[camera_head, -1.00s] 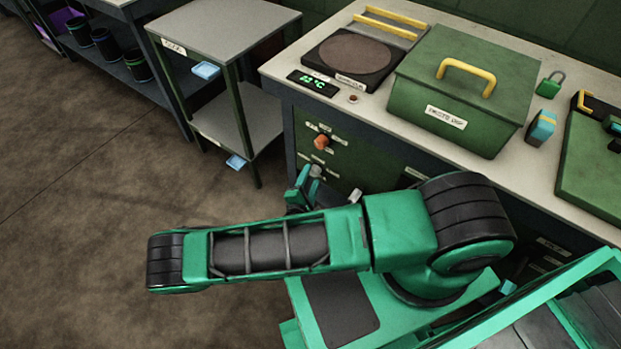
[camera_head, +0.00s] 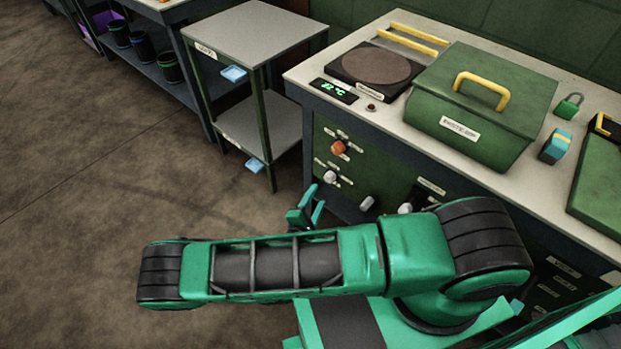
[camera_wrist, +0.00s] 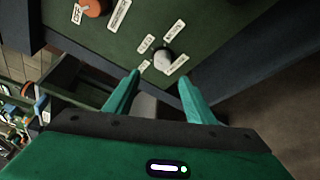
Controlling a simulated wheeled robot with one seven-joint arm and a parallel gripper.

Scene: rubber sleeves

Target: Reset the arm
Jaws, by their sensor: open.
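My gripper (camera_head: 314,206) is small in the head view, just behind my folded green arm and in front of the workbench's green panel. In the wrist view my gripper (camera_wrist: 158,90) shows two teal fingers spread apart with nothing between them. Beyond the fingertips is the green panel (camera_wrist: 205,30) with a white knob (camera_wrist: 163,60) and an orange knob (camera_wrist: 95,7). The same orange knob (camera_head: 338,148) and white knob (camera_head: 330,177) show in the head view. The fingers look apart from the panel, though the exact gap is hard to tell.
The workbench (camera_head: 395,128) carries a dark round plate (camera_head: 376,64), a green lidded box (camera_head: 485,105), a padlock (camera_head: 568,106) and a blue-yellow block (camera_head: 556,146). A grey two-shelf stand (camera_head: 255,35) is to the left. The floor (camera_head: 100,190) at left is open.

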